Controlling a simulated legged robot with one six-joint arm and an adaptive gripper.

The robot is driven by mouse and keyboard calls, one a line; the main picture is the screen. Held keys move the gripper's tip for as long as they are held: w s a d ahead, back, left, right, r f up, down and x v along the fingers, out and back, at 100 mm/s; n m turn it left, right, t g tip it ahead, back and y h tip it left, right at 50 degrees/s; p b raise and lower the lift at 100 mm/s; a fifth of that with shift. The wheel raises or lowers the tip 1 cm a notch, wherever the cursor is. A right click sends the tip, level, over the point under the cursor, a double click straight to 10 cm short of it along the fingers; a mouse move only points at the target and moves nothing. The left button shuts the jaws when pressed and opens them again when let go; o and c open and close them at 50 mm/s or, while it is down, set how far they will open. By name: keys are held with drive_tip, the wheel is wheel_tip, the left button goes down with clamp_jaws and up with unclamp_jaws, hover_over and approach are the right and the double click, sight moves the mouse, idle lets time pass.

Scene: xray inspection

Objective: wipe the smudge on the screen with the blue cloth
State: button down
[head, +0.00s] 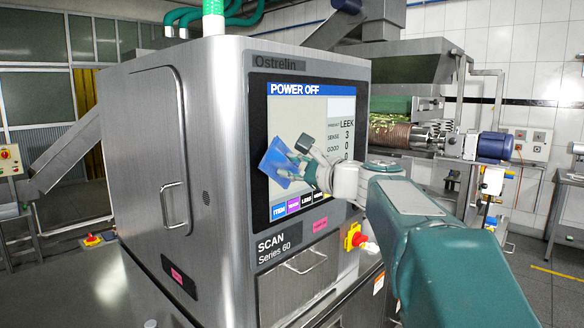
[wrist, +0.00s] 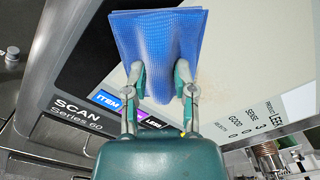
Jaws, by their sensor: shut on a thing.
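The screen (head: 287,118) is set in the front of a steel scanner and shows "POWER OFF" along its top. My gripper (head: 304,165) is shut on the blue cloth (head: 284,174) in front of the screen's lower left part. In the wrist view the cloth (wrist: 158,35) hangs between the two fingertips (wrist: 160,78) and spreads out beyond them over the screen (wrist: 245,50). I cannot tell whether the cloth touches the glass. A faint brownish patch, perhaps the smudge (wrist: 206,76), shows just right of the cloth in the wrist view.
The steel scanner cabinet (head: 220,190) has a door handle on its side and a drawer (head: 300,270) below the screen. A red and yellow switch (head: 354,236) sits at its lower right. A conveyor machine with a blue motor (head: 494,146) stands behind on the right.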

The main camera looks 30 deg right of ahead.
drive_tip(key=shift+w+a, duration=0.1)
drive_tip(key=shift+w, duration=0.25)
drive_tip(key=shift+w+d, duration=2.35)
drive_tip(key=shift+d, duration=4.15)
drive_tip(key=shift+s+a, duration=0.75)
drive_tip(key=shift+a, duration=1.4)
drive_tip(key=shift+s+a, duration=0.8)
drive_tip(key=shift+a, duration=1.4)
drive_tip(key=shift+s+a, duration=0.75)
drive_tip(key=shift+a, duration=1.4)
drive_tip(key=shift+s, duration=0.1)
drive_tip(key=shift+v, duration=2.9)
